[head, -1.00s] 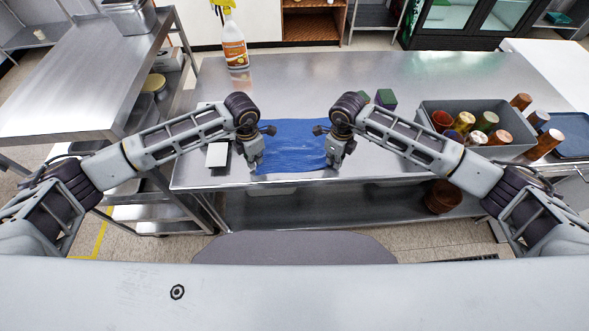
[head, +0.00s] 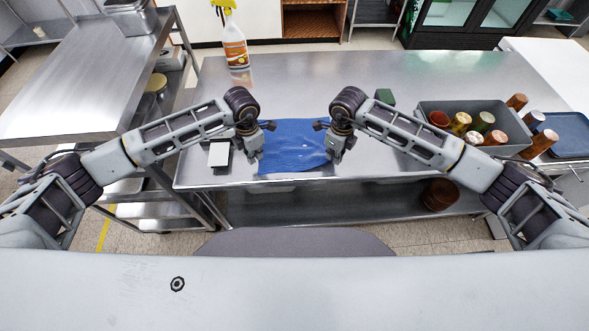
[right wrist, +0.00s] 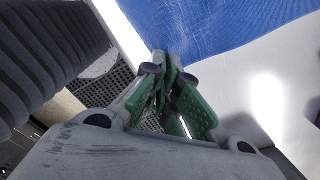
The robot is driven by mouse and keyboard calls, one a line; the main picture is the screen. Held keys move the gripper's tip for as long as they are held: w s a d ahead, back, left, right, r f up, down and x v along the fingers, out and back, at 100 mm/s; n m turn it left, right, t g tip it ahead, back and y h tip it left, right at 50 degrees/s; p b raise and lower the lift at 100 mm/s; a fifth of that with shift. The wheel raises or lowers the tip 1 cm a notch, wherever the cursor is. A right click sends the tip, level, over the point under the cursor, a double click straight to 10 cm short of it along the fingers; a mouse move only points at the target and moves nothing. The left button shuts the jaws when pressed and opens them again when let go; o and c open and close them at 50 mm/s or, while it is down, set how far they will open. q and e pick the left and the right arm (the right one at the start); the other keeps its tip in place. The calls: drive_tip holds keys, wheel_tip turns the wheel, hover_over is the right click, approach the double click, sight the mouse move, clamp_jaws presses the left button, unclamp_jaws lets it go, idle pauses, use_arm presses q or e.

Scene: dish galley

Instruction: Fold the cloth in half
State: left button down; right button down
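A blue cloth (head: 293,147) lies on the steel table near its front edge, with some wrinkles. My left gripper (head: 256,154) points down at the cloth's left front corner; its fingers are too small to tell whether they are shut. My right gripper (head: 335,155) is at the cloth's right front corner. In the right wrist view, its green-padded fingers (right wrist: 170,72) come together at the corner of the cloth (right wrist: 220,25), so it looks shut on it. The exact pinch is hidden by the fingers.
A spray bottle (head: 234,45) stands at the back left of the table (head: 300,80). A grey bin (head: 450,107) with several cups is at the right. A green block (head: 385,96) is behind my right forearm. A white-topped object (head: 219,154) lies left of my left gripper.

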sight(263, 171)
use_arm(q)
drive_tip(key=c, duration=1)
unclamp_jaws()
drive_tip(key=shift+c, duration=0.2)
drive_tip(key=shift+c, duration=0.2)
drive_tip(key=shift+c, duration=1.2)
drive_tip(key=shift+n, duration=0.9)
drive_tip(key=shift+s+d+r, duration=0.35)
drive_tip(key=shift+r, duration=0.65)
drive_tip(key=shift+s+d+r, duration=0.3)
drive_tip(key=shift+d+r, duration=0.05)
drive_tip(key=shift+r, duration=0.6)
drive_tip(key=shift+s+d+r, duration=0.35)
drive_tip(key=shift+r, duration=0.65)
drive_tip(key=shift+f, duration=0.15)
drive_tip(key=shift+f, duration=4.85)
drive_tip(key=shift+c, duration=0.6)
